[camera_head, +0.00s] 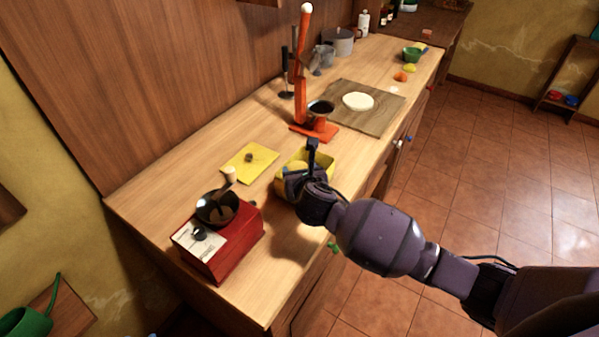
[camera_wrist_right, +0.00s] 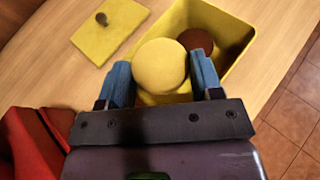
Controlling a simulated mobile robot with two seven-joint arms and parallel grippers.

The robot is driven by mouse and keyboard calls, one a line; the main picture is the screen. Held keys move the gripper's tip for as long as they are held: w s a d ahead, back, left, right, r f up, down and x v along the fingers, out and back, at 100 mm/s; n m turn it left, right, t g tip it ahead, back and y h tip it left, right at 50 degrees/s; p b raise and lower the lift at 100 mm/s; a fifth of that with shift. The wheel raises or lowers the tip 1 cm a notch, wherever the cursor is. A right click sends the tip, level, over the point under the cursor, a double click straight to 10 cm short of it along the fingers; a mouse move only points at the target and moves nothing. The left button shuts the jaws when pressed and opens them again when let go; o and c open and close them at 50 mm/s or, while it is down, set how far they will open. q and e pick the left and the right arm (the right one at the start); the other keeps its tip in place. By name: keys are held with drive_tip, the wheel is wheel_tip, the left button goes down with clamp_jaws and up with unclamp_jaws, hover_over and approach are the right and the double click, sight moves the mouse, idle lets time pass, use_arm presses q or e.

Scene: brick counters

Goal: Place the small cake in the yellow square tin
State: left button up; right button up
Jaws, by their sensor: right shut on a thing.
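The small cake (camera_wrist_right: 160,67) is a round, pale yellow disc in the right wrist view. My right gripper (camera_wrist_right: 157,72) has its two blue fingers on either side of the cake and is shut on it. The yellow square tin (camera_wrist_right: 228,20) is open, and the cake shows over its near left part. I cannot tell whether the cake touches the tin. A round brown item (camera_wrist_right: 196,41) lies inside the tin. In the head view my right gripper (camera_head: 300,172) is at the tin (camera_head: 325,158) and hides part of it. My left gripper is out of view.
A yellow lid with a dark knob (camera_head: 262,157) lies left of the tin. A red appliance with a dark pan (camera_head: 238,236) stands nearer. An orange press (camera_head: 301,75) and a board with a pale disc (camera_head: 385,118) are behind. Bare counter (camera_head: 180,185) lies at left.

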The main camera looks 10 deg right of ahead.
drive_tip(key=shift+f, duration=0.45)
drive_tip(key=shift+s+f, duration=0.1)
drive_tip(key=shift+f, duration=0.1)
drive_tip(key=o, duration=0.9)
drive_tip(key=shift+s+f, duration=0.1)
drive_tip(key=shift+f, duration=0.15)
drive_tip(key=shift+r, duration=0.2)
drive_tip(key=v, duration=0.4)
drive_tip(key=r+v, duration=0.1)
drive_tip(key=v, duration=0.7)
drive_tip(key=shift+w+r, duration=0.2)
drive_tip(key=shift+r, duration=0.05)
